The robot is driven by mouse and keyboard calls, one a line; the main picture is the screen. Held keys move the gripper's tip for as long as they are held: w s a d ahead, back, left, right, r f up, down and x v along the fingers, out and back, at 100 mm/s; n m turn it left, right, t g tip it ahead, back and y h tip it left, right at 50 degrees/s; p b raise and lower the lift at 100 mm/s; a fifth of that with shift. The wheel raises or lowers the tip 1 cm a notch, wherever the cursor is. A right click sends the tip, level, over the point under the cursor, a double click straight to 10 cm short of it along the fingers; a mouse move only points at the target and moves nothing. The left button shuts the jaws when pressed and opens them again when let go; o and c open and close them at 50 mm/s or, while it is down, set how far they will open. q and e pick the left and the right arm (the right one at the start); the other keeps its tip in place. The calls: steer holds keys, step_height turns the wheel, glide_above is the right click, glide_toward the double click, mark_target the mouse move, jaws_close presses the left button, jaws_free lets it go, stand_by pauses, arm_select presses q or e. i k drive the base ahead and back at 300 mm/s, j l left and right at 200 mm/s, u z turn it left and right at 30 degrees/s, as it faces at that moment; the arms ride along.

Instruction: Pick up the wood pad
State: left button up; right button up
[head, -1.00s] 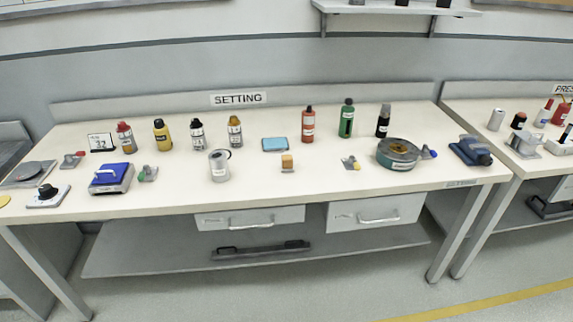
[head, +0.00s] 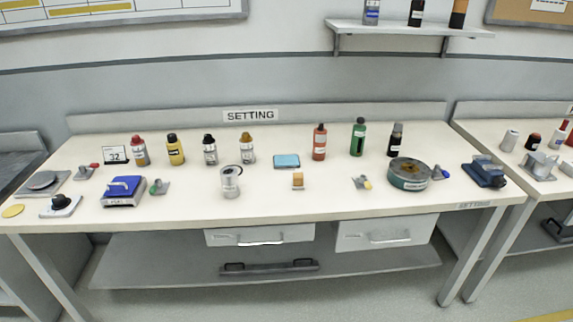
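A small block with an orange-brown, wood-coloured top (head: 298,180) sits near the front middle of the white bench labelled SETTING (head: 340,199). It looks like the wood pad, but it is too small to be sure. A flat light-blue pad (head: 287,161) lies just behind it. Neither of my grippers is in view, and nothing touches the block.
A silver cylinder (head: 231,182) stands left of the block. A small clamp-like piece (head: 362,182) and a round green tin (head: 409,174) are to the right. Several bottles line the back. Drawers (head: 260,235) are under the front edge. Bench space around the block is clear.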

mark_target(297, 183)
steer(key=i+j+z, duration=0.15)
steer(key=i+j, duration=0.15)
steer(key=i+j+z, duration=0.2)
steer(key=j, duration=0.2)
steer(key=i+j+z, duration=0.15)
steer(key=i+j, duration=0.15)
steer(key=i+j+z, duration=0.15)
steer(key=j, duration=0.4)
steer(key=i, duration=0.1)
